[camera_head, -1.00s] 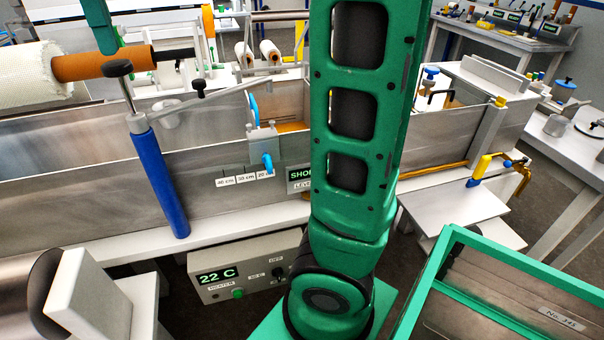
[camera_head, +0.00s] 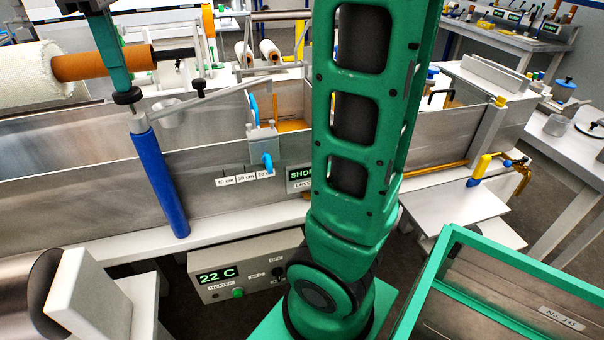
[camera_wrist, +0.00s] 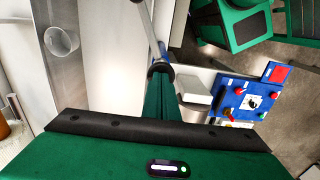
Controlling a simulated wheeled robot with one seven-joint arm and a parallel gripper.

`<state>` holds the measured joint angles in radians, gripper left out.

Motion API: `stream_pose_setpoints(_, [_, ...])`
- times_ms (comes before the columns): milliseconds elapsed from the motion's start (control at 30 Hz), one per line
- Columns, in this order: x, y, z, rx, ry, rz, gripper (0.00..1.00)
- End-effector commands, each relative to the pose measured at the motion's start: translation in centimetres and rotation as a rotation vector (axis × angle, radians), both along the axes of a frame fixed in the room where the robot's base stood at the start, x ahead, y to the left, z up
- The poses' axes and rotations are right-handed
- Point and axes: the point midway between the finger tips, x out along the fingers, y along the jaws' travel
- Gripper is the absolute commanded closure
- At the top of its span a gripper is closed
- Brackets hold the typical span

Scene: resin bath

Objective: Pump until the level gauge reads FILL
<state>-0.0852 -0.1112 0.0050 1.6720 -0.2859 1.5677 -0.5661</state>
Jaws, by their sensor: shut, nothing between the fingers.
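The pump is an upright blue cylinder (camera_head: 160,180) at the front of the metal bath, with a metal collar and side arm (camera_head: 190,100) at its top. Its black knob (camera_head: 127,97) sits low, just above the collar, with little rod showing. My gripper (camera_head: 121,86) is shut and empty, its tip pressed down on or right at the knob. In the wrist view my gripper (camera_wrist: 160,74) points at the black knob too. The level gauge (camera_head: 300,175) shows letters beginning "SHO"; my arm hides the rest.
The steel bath (camera_head: 75,200) runs behind the pump. A heater box (camera_head: 245,280) reading 22 C sits below. A fibre-covered roll (camera_head: 30,75) is at the left. A green-framed bin (camera_head: 440,250) is at the lower right. A blue button panel (camera_wrist: 225,92) shows in the wrist view.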

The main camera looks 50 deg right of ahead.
Motion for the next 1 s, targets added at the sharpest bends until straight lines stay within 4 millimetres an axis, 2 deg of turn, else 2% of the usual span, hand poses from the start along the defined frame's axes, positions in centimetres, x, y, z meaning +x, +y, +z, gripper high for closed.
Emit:
stream_pose_setpoints(467, [0.1, 0.2, 2.2, 0.000, 0.002, 0.004, 1.00])
stream_pose_setpoints(833, [0.2, 0.1, 5.7, -0.001, 0.000, 0.000, 1.00])
stream_pose_setpoints(1000, [0.1, 0.1, 6.3, 0.000, 0.001, 0.000, 1.00])
